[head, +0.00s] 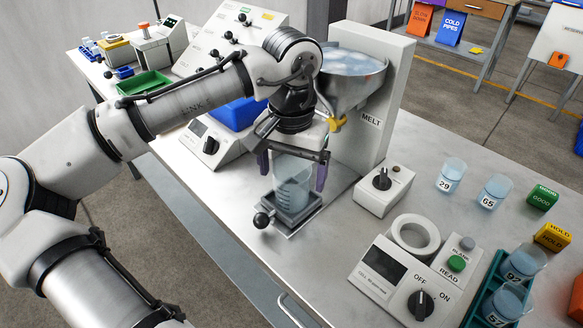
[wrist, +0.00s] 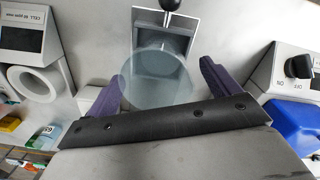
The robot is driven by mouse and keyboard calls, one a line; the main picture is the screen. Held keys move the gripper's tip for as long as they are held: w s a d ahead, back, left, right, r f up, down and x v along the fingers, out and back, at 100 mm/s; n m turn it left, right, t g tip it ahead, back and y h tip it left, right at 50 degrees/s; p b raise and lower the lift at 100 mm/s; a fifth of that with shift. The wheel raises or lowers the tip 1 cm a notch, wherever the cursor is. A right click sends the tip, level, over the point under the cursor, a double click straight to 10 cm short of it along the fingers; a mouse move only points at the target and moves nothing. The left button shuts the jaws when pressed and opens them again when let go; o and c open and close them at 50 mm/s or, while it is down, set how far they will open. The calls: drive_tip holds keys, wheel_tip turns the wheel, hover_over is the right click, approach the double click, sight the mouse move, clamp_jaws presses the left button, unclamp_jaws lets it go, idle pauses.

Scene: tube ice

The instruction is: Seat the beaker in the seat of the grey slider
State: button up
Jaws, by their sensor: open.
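The clear beaker (head: 291,192) stands upright at the grey slider (head: 295,221), its lower part appearing inside the slider's square, walled seat. In the wrist view the beaker (wrist: 156,82) is a round see-through shape overlapping the slider (wrist: 168,27); whether its base rests fully on the seat floor cannot be told. The slider's black knob (head: 262,220) points toward the front left. My gripper (head: 292,174) is open, its purple fingers on either side of the beaker, with visible gaps in the wrist view (wrist: 158,88).
A funnel hopper (head: 345,75) on the MELT column stands behind the slider. A dial box (head: 384,190) stands to its right. A reader with a white ring (head: 415,236) and numbered beakers (head: 450,177) are farther right. A blue bin (head: 236,113) is behind at left.

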drive_tip(key=shift+r, duration=0.1)
wheel_tip(320, 180, up, 14)
idle(0.5)
drive_tip(key=shift+f, duration=0.2)
